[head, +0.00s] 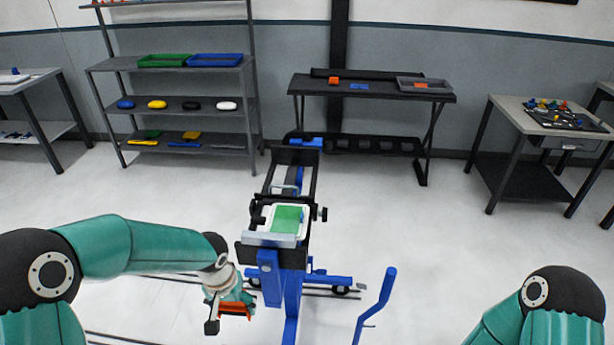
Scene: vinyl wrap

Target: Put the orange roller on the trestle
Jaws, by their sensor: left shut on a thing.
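My left gripper (226,312) is low in the middle-left of the head view, over the floor and just left of the blue stand. It is shut on an orange thing (238,308), which looks like the orange roller; the fingers hide much of it. The black trestle (375,92) stands against the back wall, well away from the gripper. On its top are a small orange block (333,81), a blue piece (359,87) and a grey tray (424,83) with something orange in it. Only part of my right arm shows at bottom right; its gripper is out of view.
A blue and black stand (291,262) with a green-and-white piece (287,220) on top stands in the middle. A shelf unit (180,106) with trays is at back left. A table (508,108) with small coloured items is at right.

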